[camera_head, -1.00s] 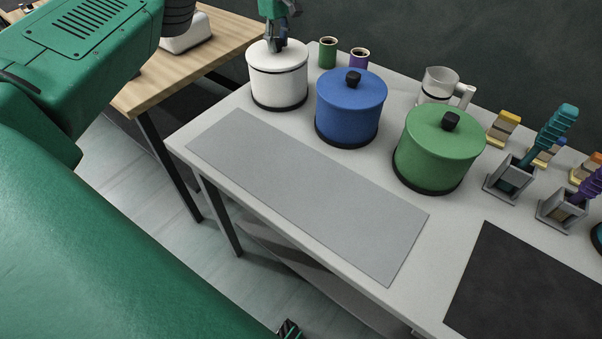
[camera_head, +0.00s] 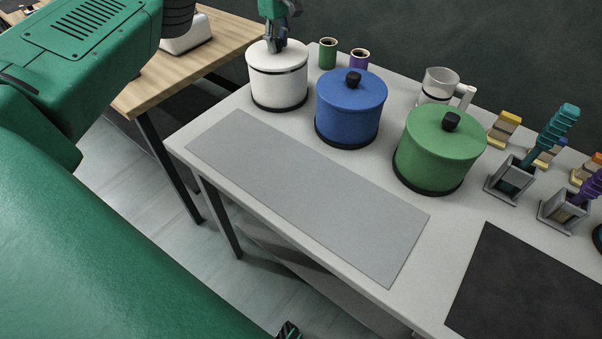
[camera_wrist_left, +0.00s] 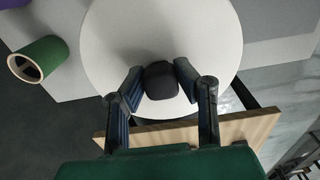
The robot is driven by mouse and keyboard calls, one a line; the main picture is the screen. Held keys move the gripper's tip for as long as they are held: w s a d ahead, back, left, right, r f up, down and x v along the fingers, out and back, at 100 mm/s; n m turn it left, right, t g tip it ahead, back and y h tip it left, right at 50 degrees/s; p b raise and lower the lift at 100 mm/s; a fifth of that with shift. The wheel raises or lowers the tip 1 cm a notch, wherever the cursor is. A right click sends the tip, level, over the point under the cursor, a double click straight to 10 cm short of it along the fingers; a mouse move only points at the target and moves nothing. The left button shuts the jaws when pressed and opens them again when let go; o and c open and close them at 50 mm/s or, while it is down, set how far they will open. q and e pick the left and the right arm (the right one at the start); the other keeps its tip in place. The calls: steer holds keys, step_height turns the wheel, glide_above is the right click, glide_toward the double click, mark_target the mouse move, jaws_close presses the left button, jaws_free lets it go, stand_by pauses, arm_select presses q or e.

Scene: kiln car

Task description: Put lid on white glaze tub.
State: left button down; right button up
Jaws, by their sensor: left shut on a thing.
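The white glaze tub (camera_head: 279,92) stands at the back left corner of the grey table. Its white lid (camera_head: 268,54) sits on top of it, level as far as I can see; a dark band shows just below the lid. In the left wrist view the round white lid (camera_wrist_left: 205,40) fills the upper middle. My left gripper (camera_head: 277,45) is above the tub, shut on the lid's black knob (camera_wrist_left: 161,80), with a finger on each side. My right gripper is not clearly in view.
A blue lidded tub (camera_head: 350,110) and a green lidded tub (camera_head: 438,155) stand to the right. Green and purple cups (camera_head: 328,53) and a white pitcher (camera_head: 439,84) are behind. Tool holders (camera_head: 509,181) stand at right. The grey mat (camera_head: 310,195) in front is clear.

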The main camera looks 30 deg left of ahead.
arm_select(q)
steer(key=shift+f+b, duration=0.45)
steer(key=shift+f, duration=0.15)
steer(key=c, duration=1.2)
jaws_free()
steer(key=shift+o, duration=0.2)
steer(key=shift+r, duration=0.15)
steer(key=shift+r+p, duration=0.85)
steer(key=shift+r, duration=0.45)
steer(key=shift+r+p, duration=1.85)
steer(key=shift+r, duration=0.8)
steer(key=shift+f, duration=0.1)
